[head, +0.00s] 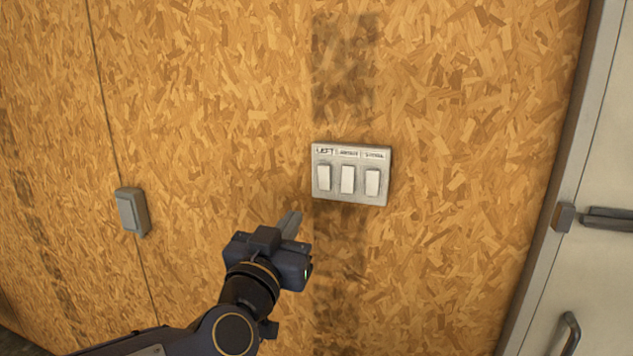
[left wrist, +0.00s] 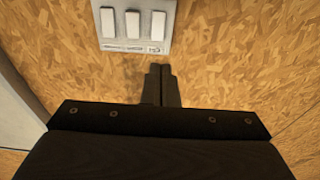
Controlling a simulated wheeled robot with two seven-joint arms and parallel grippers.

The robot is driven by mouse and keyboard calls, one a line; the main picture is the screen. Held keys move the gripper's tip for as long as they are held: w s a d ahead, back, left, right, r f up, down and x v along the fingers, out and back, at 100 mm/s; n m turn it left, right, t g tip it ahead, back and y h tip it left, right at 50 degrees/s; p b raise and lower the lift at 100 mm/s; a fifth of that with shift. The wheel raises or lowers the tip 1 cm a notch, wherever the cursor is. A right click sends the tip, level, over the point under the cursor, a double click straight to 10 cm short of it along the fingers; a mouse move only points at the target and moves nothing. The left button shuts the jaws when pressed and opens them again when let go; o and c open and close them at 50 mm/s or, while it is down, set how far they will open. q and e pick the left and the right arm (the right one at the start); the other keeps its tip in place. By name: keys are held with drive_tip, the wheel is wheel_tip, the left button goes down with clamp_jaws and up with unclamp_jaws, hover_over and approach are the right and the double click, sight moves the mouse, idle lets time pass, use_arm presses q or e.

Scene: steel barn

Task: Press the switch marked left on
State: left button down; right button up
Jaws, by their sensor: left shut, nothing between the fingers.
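A grey switch plate (head: 349,199) with three white rocker switches in a row is mounted on the chipboard wall. The leftmost switch (head: 324,178) sits under a label reading LEFT; the other two labels are too small to read surely. My left gripper (head: 291,224) is shut and empty, below and to the left of the plate. In the left wrist view the plate (left wrist: 137,47) appears upside down at the top, with the LEFT switch (left wrist: 157,25) at its right end. The shut fingertips (left wrist: 160,72) point toward the wall near the plate's labelled edge. My right gripper is not in view.
A grey box (head: 132,211) is fixed to the wall at the left. At the right stand a metal frame (head: 556,190) and a pale door with handles (head: 570,335).

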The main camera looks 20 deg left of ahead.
sight(321, 173)
use_arm(q)
drive_tip(key=w, duration=0.4)
drive_tip(key=w+r+p, duration=0.1)
drive_tip(key=w, duration=0.4)
drive_tip(key=w+r+p, duration=0.1)
drive_tip(key=w, duration=0.3)
drive_tip(key=shift+w+d, duration=0.25)
drive_tip(key=shift+w, duration=0.15)
